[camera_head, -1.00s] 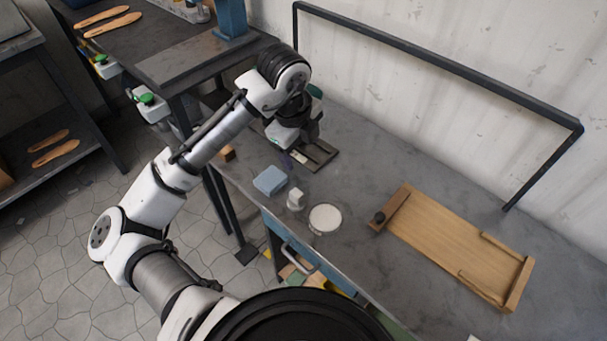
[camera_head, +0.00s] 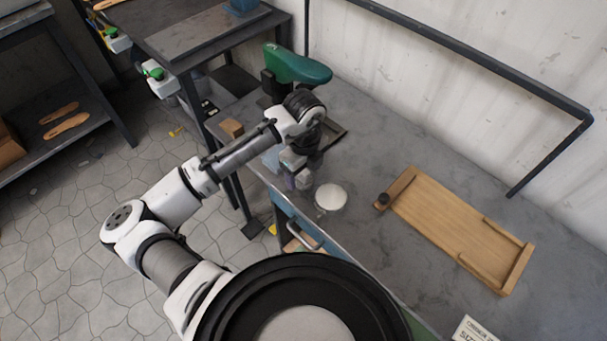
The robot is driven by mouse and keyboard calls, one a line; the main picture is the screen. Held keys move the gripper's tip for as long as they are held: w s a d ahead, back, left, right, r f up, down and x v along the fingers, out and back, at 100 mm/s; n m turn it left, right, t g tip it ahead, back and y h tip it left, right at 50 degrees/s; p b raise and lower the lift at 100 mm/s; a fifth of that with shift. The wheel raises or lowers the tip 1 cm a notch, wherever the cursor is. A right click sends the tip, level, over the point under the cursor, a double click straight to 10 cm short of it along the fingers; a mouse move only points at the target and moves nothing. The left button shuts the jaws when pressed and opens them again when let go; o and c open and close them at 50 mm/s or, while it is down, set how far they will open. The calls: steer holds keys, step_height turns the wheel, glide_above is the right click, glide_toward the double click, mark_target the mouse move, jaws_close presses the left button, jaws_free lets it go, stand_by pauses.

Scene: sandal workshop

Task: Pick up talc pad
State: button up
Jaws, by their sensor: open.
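A small pale block, which looks like the talc pad (camera_head: 304,182), stands at the front of the grey bench, just left of a round dish of white powder (camera_head: 330,197). My gripper (camera_head: 297,180) points down right at the pad and hides much of it. The jaws are open; I cannot tell whether the fingers are around the pad or just above it. A light blue block (camera_head: 271,159) lies behind and left of the gripper, partly hidden by my arm.
A green foot form (camera_head: 296,66) and a dark tray (camera_head: 335,131) are behind my wrist. A brown block (camera_head: 232,128) sits at the bench's left end. A wooden board with raised edges (camera_head: 445,222) lies right. A printed card (camera_head: 473,331) is at lower right.

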mark_target(305, 172)
steer(key=shift+f, duration=1.25)
steer(key=c, duration=1.1)
steer(key=shift+o, duration=0.2)
steer(key=shift+r, duration=0.1)
step_height(305, 172, up, 20)
steer(key=b, duration=0.2)
steer(key=shift+o, duration=1.1)
steer(key=shift+c, duration=0.6)
